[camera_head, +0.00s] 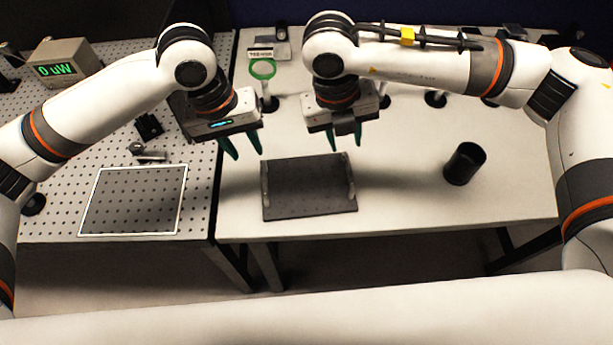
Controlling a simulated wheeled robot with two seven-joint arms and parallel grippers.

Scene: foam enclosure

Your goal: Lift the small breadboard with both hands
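The small breadboard (308,187) is a dark grey plate with a grid of holes. It lies flat on the white table, near its front left part, with a light handle on its left side (265,186) and another on its right side (351,183). My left gripper (245,147) is open and empty, above and to the left of the breadboard's back left corner. My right gripper (345,138) is open and empty, above the breadboard's back right part. Both grippers have green fingers pointing down and appear apart from the board.
A black cup (464,164) stands to the right of the breadboard. A green ring on a post (264,70) stands behind. On the left, a perforated table (200,190) holds a white-framed panel (133,201) and a meter reading "0 uW" (62,66). The table between breadboard and cup is clear.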

